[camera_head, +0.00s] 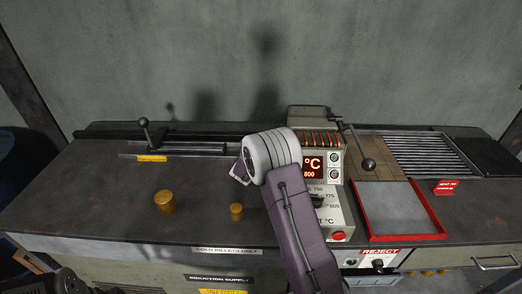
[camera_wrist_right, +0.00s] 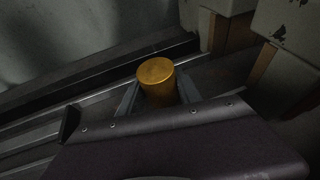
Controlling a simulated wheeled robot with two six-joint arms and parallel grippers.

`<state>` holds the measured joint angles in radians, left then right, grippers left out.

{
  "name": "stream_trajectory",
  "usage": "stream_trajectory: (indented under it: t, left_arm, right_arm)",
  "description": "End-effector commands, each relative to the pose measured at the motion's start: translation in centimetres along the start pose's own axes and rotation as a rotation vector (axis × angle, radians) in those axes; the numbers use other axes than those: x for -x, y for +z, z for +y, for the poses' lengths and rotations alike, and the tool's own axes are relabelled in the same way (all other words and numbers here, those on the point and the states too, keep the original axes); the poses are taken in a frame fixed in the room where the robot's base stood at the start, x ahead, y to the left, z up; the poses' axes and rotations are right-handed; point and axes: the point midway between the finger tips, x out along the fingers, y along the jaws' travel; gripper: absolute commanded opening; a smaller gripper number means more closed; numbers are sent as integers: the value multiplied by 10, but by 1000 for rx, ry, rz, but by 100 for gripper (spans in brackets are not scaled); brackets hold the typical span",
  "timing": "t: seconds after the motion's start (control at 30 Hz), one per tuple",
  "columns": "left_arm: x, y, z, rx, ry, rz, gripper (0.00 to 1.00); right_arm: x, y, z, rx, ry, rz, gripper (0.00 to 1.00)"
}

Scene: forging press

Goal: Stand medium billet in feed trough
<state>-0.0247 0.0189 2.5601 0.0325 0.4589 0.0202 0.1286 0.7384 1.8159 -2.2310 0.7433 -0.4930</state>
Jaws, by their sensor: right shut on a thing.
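A gold cylindrical billet (camera_wrist_right: 156,73) stands upright between the two fingers of my right gripper (camera_wrist_right: 160,90) in the right wrist view. The gripper is shut on it. The billet is over or in the feed trough, whose metal rails show in the wrist view (camera_wrist_right: 95,88); whether its base touches the floor is hidden. In the head view the trough (camera_head: 205,147) runs along the back left of the bench, and my right wrist hides the billet. A larger billet (camera_head: 165,202) and a smaller one (camera_head: 236,211) stand on the bench front.
The heater unit (camera_head: 322,200) with its red 800 display stands right of the trough, close to my right wrist. A lever with a ball knob (camera_head: 367,164) and a red reject tray (camera_head: 403,236) are further right. The bench's left front is mostly clear.

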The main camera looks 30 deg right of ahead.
Motion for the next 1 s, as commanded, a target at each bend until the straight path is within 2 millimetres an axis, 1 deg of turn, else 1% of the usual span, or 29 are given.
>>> stream_trajectory:
  t: [0.23,0.37,0.4,0.43,0.47,0.7,0.83,0.93,1.0]
  left_arm:
    - [0,0,0,0,0,0,36]
    - [-4,0,0,0,0,0,36]
    - [-3,0,0,0,0,0,36]
    - [-2,0,0,0,0,0,36]
    - [-2,0,0,0,0,0,36]
    - [-2,0,0,0,0,0,36]
    - [1,0,0,0,0,0,36]
    - [-1,0,0,0,0,0,36]
    - [-2,0,0,0,0,0,36]
  right_arm:
    - [0,1,0,-2,0,-6,0]
    - [-2,-2,0,-2,0,-6,0]
    - [-1,-3,0,-1,0,-1,52]
    - [-1,-3,0,-1,0,-1,60]
    - [-1,-3,0,0,0,-1,63]
    - [-1,-3,0,0,0,-1,63]
    - [2,0,0,0,0,-1,63]
    - [15,0,1,0,2,-2,63]
    - [30,-1,1,0,3,-1,63]
